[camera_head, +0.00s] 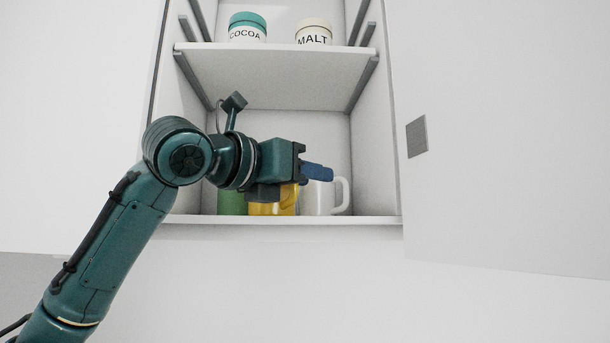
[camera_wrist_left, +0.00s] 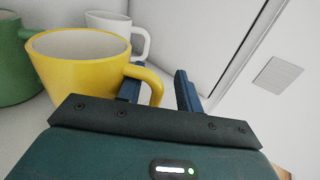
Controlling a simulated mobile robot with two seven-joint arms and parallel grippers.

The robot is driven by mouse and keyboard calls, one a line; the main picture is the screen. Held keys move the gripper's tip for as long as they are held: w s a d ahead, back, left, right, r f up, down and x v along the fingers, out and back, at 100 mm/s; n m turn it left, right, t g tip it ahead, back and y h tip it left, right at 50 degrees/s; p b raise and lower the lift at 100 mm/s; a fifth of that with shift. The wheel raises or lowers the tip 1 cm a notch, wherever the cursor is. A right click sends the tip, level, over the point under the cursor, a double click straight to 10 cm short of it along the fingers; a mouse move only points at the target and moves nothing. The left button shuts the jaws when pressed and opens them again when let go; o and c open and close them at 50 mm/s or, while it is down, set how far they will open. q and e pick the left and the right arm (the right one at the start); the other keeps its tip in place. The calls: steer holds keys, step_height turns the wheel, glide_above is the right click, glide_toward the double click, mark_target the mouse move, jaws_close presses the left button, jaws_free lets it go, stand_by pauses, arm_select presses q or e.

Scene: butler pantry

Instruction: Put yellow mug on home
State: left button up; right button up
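The yellow mug (camera_head: 272,209) stands upright on the lower cabinet shelf (camera_head: 290,221), partly hidden behind my left gripper (camera_head: 318,173). In the left wrist view the yellow mug (camera_wrist_left: 80,70) is at the left, with its handle (camera_wrist_left: 156,84) toward the fingers. My left gripper (camera_wrist_left: 160,90) is open, its two blue fingers apart. One finger is at the handle, partly hidden by it; the other is to the right with a gap between. I cannot tell whether the finger passes through the handle. No place marked home can be made out. My right gripper is not in view.
A green mug (camera_head: 232,203) stands left of the yellow mug and a white mug (camera_head: 328,198) right of it. The upper shelf (camera_head: 275,75) holds a cocoa jar (camera_head: 247,28) and a malt jar (camera_head: 313,33). An open cabinet door (camera_head: 500,130) is at the right.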

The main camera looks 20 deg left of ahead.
arm_select(q)
steer(key=shift+s+a, duration=0.1)
steer(key=shift+s, duration=0.1)
steer(key=b+v, duration=0.3)
steer(key=v, duration=0.9)
steer(key=shift+s, duration=0.4)
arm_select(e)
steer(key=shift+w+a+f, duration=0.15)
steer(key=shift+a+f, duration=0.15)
arm_select(q)
steer(key=shift+a+f, duration=0.1)
steer(key=shift+a, duration=0.05)
